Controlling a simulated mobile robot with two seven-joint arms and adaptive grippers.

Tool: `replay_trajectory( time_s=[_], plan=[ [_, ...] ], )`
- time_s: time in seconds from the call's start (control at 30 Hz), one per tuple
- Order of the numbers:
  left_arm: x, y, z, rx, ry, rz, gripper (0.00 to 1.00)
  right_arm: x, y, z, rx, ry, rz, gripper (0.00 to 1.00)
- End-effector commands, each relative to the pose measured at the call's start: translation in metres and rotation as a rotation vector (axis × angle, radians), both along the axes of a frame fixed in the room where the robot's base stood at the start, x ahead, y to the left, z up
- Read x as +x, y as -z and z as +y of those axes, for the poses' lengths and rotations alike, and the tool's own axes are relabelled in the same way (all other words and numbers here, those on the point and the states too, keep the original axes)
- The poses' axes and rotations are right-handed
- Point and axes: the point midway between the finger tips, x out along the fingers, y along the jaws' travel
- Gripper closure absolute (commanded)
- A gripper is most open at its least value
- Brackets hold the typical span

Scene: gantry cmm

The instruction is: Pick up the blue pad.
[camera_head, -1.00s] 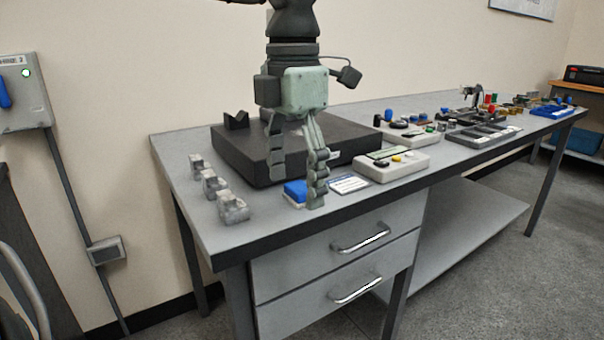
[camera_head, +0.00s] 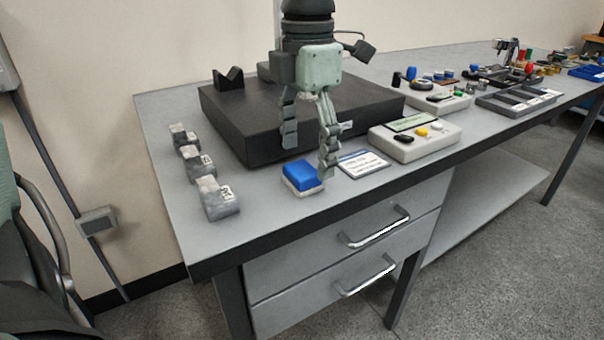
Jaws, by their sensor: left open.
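The blue pad (camera_head: 301,174) lies on a white base near the front edge of the grey bench (camera_head: 262,211). My left gripper (camera_head: 308,163) hangs down over the bench, open and empty. Its right finger comes down just at the pad's right side in the picture, and its left finger is in front of the dark block. Whether the fingers touch anything cannot be told. The pad is mostly uncovered. My right gripper is not in view.
A dark slab (camera_head: 240,130) lies behind the pad. Several grey metal blocks (camera_head: 217,199) stand to the left. A white card (camera_head: 363,163) and a light control box (camera_head: 433,146) lie to the right. Trays (camera_head: 515,101) stand farther right. Bare bench top surrounds the pad's left and front.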

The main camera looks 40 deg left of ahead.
Motion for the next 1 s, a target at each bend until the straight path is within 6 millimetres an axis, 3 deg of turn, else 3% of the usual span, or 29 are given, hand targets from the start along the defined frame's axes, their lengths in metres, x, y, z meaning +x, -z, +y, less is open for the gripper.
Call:
replay_trajectory(
  time_s=[0.2, 0.47, 0.9, 1.0],
  plan=[
    [0.001, 0.028, 0.000, -0.001, 0.000, 0.002, 0.24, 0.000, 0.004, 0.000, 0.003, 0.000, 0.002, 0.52],
    [0.002, 0.030, 0.000, 0.000, 0.000, -0.001, 0.24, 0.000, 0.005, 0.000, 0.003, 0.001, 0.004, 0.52],
    [0.002, 0.030, 0.000, 0.000, 0.000, -0.001, 0.77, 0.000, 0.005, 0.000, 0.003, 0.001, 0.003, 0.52],
    [0.002, 0.030, 0.000, 0.000, 0.000, -0.001, 0.82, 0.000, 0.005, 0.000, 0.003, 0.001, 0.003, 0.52]
  ],
)
